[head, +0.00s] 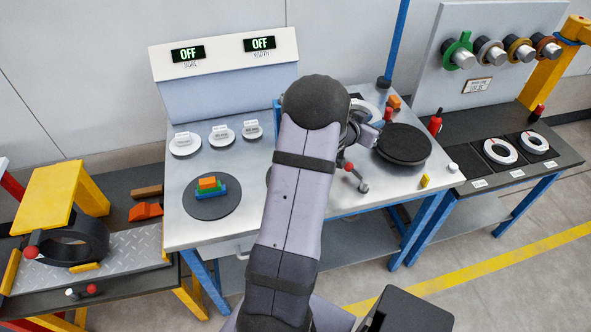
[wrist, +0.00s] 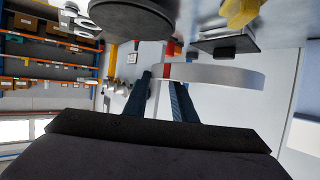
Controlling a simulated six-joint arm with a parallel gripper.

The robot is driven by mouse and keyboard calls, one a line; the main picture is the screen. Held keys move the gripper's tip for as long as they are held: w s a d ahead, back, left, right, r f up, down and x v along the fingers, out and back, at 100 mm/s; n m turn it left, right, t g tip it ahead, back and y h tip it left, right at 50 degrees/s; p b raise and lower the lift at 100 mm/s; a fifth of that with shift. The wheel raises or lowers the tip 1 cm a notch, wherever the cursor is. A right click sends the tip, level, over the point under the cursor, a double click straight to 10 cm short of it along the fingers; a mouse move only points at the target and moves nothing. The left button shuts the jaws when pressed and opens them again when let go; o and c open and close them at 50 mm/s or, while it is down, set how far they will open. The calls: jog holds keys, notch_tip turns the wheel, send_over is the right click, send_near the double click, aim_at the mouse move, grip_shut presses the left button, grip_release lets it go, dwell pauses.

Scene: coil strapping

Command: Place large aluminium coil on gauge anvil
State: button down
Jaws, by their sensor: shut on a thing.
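A large silvery coil (wrist: 215,75) shows edge-on in the wrist view, between the two dark fingers of my gripper (wrist: 165,78). My gripper is shut on its rim and holds it. In the head view, a pale ring part (head: 368,108) shows just beyond my arm at the back right of the bench; it may be this coil. My arm hides most of the gripper there. I cannot clearly pick out the gauge anvil. A grey block with a dark round end (wrist: 224,46) stands close to the coil in the wrist view.
A thick black round pad (head: 405,145) is on the bench's right. A dark disc (head: 212,197) with coloured blocks is on the left, near several labelled pale discs (head: 222,135). White rings (head: 500,151) lie on the right side table. A yellow stand (head: 52,206) is far left.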

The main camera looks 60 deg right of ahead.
jog(key=w+a+r+p, duration=0.1)
jog(key=w+a+p, duration=0.2)
jog(key=a, duration=0.9)
jog(key=w+a+r+p, duration=0.2)
jog(key=a+p, duration=0.2)
jog(key=a, duration=0.7)
jog(key=w+a+f+t+b, duration=0.1)
jog(key=w+a+f+b, duration=0.25)
jog(key=a+f, duration=0.35)
jog(key=w+a+f+b, duration=0.35)
jog(key=a+f, duration=0.25)
jog(key=a, duration=0.2)
jog(key=shift+n, duration=0.4)
jog(key=d, duration=0.5)
jog(key=s+d+b, duration=0.1)
jog(key=d, duration=0.5)
jog(key=s+d+b, duration=0.1)
jog(key=d, duration=0.5)
jog(key=shift+r, duration=0.3)
jog(key=shift+d, duration=0.1)
jog(key=shift+s+d, duration=0.1)
jog(key=shift+d, duration=0.1)
jog(key=shift+d+f, duration=0.15)
jog(key=shift+f, duration=1.6)
